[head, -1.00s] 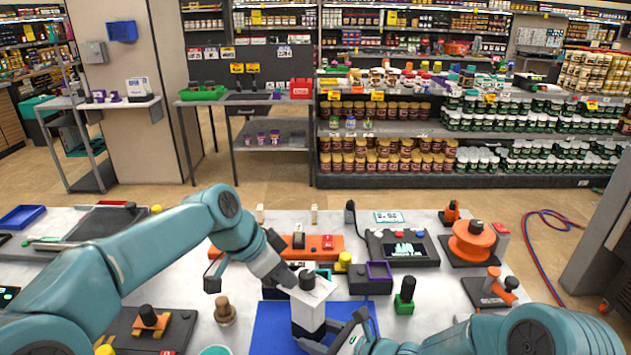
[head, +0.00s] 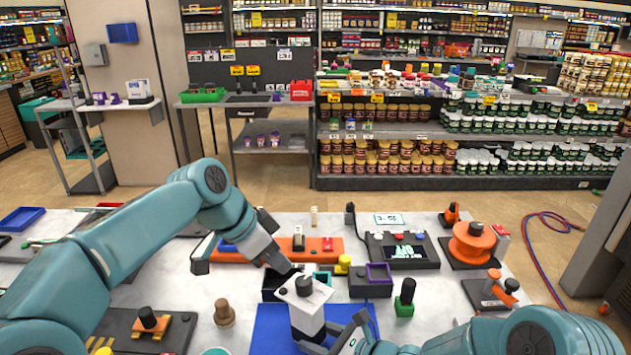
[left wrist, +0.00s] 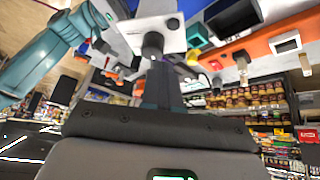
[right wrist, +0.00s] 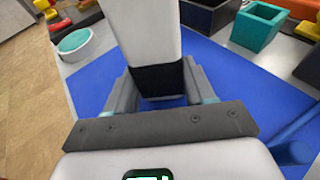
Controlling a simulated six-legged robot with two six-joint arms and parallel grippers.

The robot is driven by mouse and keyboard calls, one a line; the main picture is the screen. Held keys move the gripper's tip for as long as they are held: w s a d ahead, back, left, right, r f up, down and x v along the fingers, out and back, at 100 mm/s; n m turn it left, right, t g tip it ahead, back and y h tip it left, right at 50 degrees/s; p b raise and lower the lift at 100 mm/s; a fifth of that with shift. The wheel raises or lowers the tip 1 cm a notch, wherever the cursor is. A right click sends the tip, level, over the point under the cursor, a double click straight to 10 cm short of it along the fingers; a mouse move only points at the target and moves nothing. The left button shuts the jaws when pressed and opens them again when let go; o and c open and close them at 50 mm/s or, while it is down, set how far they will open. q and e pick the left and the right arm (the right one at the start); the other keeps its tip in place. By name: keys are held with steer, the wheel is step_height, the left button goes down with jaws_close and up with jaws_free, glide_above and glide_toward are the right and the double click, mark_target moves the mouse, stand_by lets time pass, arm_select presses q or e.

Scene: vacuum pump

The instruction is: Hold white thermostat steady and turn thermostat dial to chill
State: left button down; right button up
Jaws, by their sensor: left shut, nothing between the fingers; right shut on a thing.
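The white thermostat (head: 306,316) stands on the blue mat (head: 267,328), looking slightly tilted in the head view. Its black dial (head: 304,285) is on the white top plate, and the dial also shows in the left wrist view (left wrist: 153,44). My left gripper (head: 294,269) is shut and empty just behind the dial; whether it touches the dial I cannot tell. My right gripper (right wrist: 160,92) is shut on the thermostat's black lower part (right wrist: 160,79), one finger on each side. The dial's markings are too small to read.
Behind the thermostat are a dark open box (head: 271,287) and a purple-rimmed box (head: 378,273). A green block with a black knob (head: 405,298) stands to the right, a brown wooden peg (head: 224,313) to the left. An orange-topped device (head: 470,244) is at the back right.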

mark_target(296, 289)
arm_select(q)
steer(key=shift+r, duration=0.7)
steer(key=shift+s+d+f, duration=0.25)
steer(key=shift+s+f, duration=0.15)
steer(key=shift+f, duration=0.55)
steer(key=shift+s+d+f, duration=0.2)
steer(key=shift+s+f, duration=0.25)
steer(key=shift+f, duration=0.55)
steer(key=shift+s+d+f, duration=0.25)
steer(key=shift+s+f, duration=0.15)
steer(key=shift+f, duration=0.55)
steer(key=shift+w+d, duration=0.35)
steer(key=shift+w, duration=0.15)
steer(key=shift+w+a, duration=0.25)
steer(key=shift+w+a, duration=0.2)
steer(key=shift+w, duration=0.2)
